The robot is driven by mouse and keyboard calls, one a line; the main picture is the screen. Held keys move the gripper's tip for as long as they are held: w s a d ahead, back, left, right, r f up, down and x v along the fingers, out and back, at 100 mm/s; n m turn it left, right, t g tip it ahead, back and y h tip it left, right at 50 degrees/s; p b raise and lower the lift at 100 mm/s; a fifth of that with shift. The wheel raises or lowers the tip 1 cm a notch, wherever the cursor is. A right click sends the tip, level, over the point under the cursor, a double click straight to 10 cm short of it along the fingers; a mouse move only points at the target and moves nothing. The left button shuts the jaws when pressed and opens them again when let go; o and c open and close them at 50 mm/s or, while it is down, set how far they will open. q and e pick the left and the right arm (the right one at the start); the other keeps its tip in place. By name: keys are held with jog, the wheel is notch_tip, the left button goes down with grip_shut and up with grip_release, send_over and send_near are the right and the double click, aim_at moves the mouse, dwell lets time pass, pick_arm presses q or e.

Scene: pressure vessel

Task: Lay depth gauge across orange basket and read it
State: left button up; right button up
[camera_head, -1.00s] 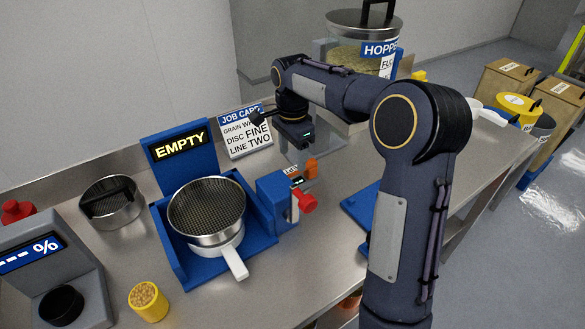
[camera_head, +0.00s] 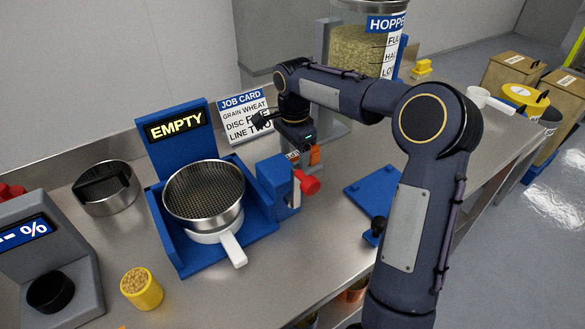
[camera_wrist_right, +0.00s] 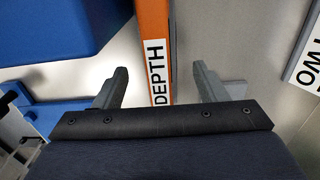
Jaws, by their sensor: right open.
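The depth gauge is an orange bar (camera_wrist_right: 155,30) with a white DEPTH label in the right wrist view. In the head view only a bit of its orange (camera_head: 315,155) shows, beside the blue block with the red knob; the rest is behind my right gripper. My right gripper (camera_head: 297,150) is open. In the wrist view its fingers (camera_wrist_right: 160,85) stand apart, one on each side of the gauge, with gaps between. I cannot make out an orange basket; a mesh-bottomed metal pan (camera_head: 204,190) sits in the blue EMPTY stand. My left gripper is out of view.
The blue block with a red knob (camera_head: 308,184) stands close left of my right gripper. The job card (camera_head: 245,115) is behind it, and a grain hopper (camera_head: 362,50) at the back. A blue plate (camera_head: 370,190) lies to the right. A yellow grain cup (camera_head: 141,288) stands front left.

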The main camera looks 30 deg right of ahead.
aim_at(294, 154)
notch_tip(294, 154, down, 3)
jog(key=shift+f, duration=0.2)
jog(key=shift+s, duration=0.1)
jog(key=shift+c, duration=0.3)
jog(key=c, duration=1.2)
jog(key=shift+r, duration=0.1)
notch_tip(294, 154, up, 18)
jog(key=p, duration=0.2)
pick_arm(q)
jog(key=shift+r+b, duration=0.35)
jog(key=shift+b, duration=0.35)
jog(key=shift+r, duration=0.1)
pick_arm(e)
jog(key=shift+s+a, duration=0.2)
jog(key=shift+a, duration=2.8)
jog(key=shift+s+a, duration=0.25)
jog(key=shift+a, duration=2.7)
jog(key=shift+s+a, duration=0.2)
jog(key=shift+a, duration=2.8)
